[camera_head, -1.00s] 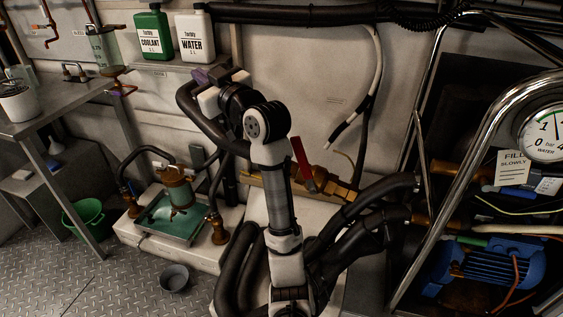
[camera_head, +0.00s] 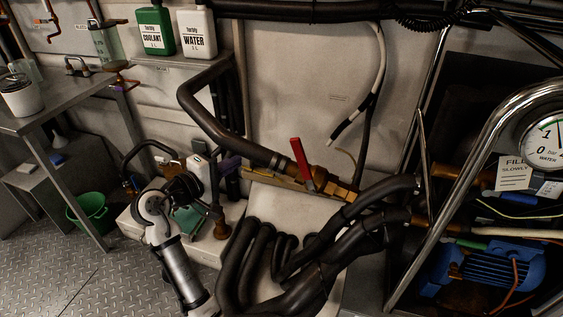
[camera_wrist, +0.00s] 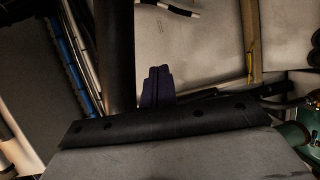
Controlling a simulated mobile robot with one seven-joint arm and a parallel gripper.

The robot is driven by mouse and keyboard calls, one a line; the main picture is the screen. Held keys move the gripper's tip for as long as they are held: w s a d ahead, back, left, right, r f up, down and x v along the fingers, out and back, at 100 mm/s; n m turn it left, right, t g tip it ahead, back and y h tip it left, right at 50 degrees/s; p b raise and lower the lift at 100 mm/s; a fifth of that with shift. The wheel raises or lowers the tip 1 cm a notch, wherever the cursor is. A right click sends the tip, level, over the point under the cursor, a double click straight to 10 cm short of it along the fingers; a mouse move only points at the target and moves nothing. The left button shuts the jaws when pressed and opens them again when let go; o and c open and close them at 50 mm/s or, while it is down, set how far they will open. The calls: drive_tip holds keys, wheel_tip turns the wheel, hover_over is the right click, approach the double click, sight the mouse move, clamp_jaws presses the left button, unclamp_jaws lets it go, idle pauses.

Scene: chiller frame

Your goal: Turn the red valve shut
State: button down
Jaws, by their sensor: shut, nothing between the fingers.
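The red valve handle (camera_head: 301,161) stands up from a brass valve body (camera_head: 328,187) in the middle of the head view. The handle leans slightly left and lies across the line of the dark pipe. My gripper (camera_head: 230,165) is to the left of the handle, apart from it, with its purple fingers near the pipes by the wall. In the wrist view the purple fingers (camera_wrist: 157,86) are together with nothing between them. The red handle does not show in the wrist view.
A thick black pipe (camera_head: 215,122) slopes down to the valve. Several black hoses (camera_head: 262,262) loop in front of and below it. A chrome tube frame (camera_head: 462,150) and blue motor (camera_head: 490,265) stand at right. A green bucket (camera_head: 92,210) is on the floor at left.

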sight(305, 168)
drive_tip(key=s+r+m+g+h, duration=0.1)
drive_tip(key=s+r+g+h, duration=0.2)
drive_tip(key=s+h, duration=0.6)
drive_tip(key=w+d+r+y+p, duration=0.1)
drive_tip(key=d+r+p, duration=0.2)
drive_tip(key=d, duration=0.8)
drive_tip(key=shift+d+r+m+y+p, duration=0.15)
drive_tip(key=shift+d+m+y+p, duration=0.2)
drive_tip(key=shift+p, duration=0.3)
drive_tip(key=shift+w+d+r, duration=0.1)
drive_tip(key=shift+w, duration=0.1)
